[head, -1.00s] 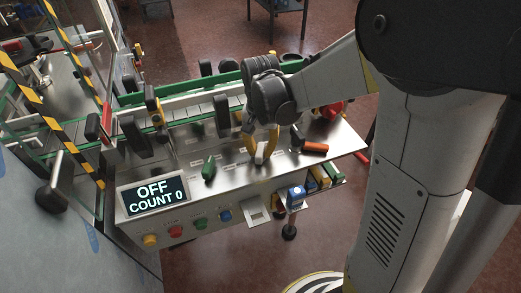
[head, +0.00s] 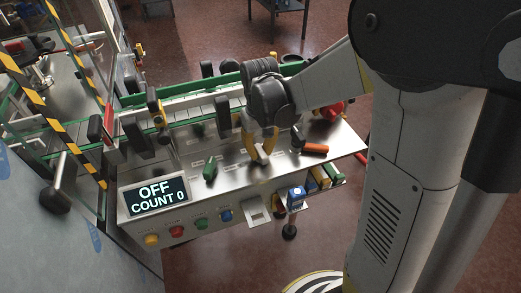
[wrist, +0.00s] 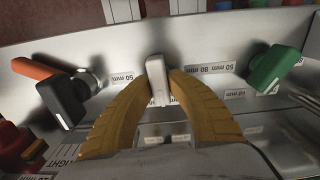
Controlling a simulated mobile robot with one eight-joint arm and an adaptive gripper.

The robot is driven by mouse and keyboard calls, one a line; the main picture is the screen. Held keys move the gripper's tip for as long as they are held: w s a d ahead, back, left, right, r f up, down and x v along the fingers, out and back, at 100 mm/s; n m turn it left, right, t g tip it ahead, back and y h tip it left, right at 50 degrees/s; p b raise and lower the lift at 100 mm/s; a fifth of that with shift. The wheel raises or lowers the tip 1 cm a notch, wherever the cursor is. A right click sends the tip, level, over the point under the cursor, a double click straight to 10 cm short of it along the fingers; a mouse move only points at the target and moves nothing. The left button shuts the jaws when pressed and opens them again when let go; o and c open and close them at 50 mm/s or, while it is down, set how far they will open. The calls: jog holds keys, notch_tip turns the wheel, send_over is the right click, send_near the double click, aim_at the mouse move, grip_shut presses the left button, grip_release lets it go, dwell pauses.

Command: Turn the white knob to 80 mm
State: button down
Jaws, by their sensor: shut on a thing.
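The white knob (wrist: 158,82) stands between the two yellow fingers of my gripper (wrist: 160,76) in the wrist view. The fingers touch it on both sides, near their tips, and are shut on it. The knob's long face points roughly up and down in that view. A label (wrist: 122,77) to its left reads 50 mm. The label strip (wrist: 210,69) to its right appears to include 80 mm. In the head view my gripper (head: 259,152) reaches down onto the steel panel, and its fingers mostly hide the knob.
A green knob (wrist: 274,68) is right of my gripper in the wrist view; a black knob (wrist: 64,98) and an orange handle (wrist: 34,69) are left. In the head view, a display (head: 158,196) reads OFF, COUNT 0. Coloured buttons (head: 176,231) line the panel's front.

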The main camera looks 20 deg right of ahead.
jog(key=n, duration=0.4)
jog(key=shift+s+a+n, duration=0.1)
jog(key=shift+a+n, duration=0.05)
jog(key=shift+n, duration=0.15)
jog(key=n, duration=0.3)
jog(key=shift+n+p, duration=0.3)
jog(key=shift+n, duration=0.1)
jog(key=n, duration=0.4)
jog(key=shift+s+a, duration=0.1)
jog(key=shift+s, duration=0.05)
jog(key=shift+s+n, duration=0.1)
jog(key=shift+n, duration=2.1)
jog(key=c, duration=1.3)
grip_release()
jog(key=shift+r, duration=0.1)
